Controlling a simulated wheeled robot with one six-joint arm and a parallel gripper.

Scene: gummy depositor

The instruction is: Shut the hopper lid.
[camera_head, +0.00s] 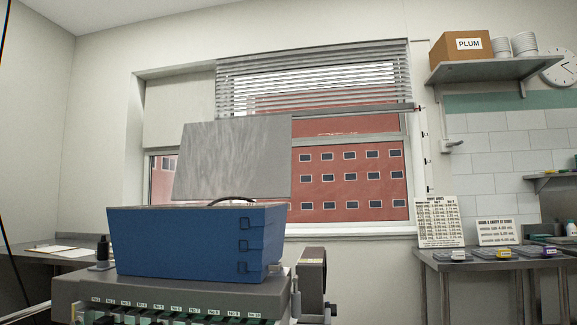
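The hopper (180,243) is a blue box on top of a grey machine, left of the middle in the head camera view. Its lid (235,160) is a grey metal panel that stands open, nearly upright, at the back of the hopper. A dark curved handle or hose (232,199) shows over the hopper's rim, in front of the lid's lower edge. The inside of the hopper is hidden by its front wall. My gripper is not in view.
The depositor machine (70,291) carries a row of numbered labels on its front. A dark unit (312,280) sticks up at its right. A steel table (470,262) with signs and small trays stands at the right. A window is behind.

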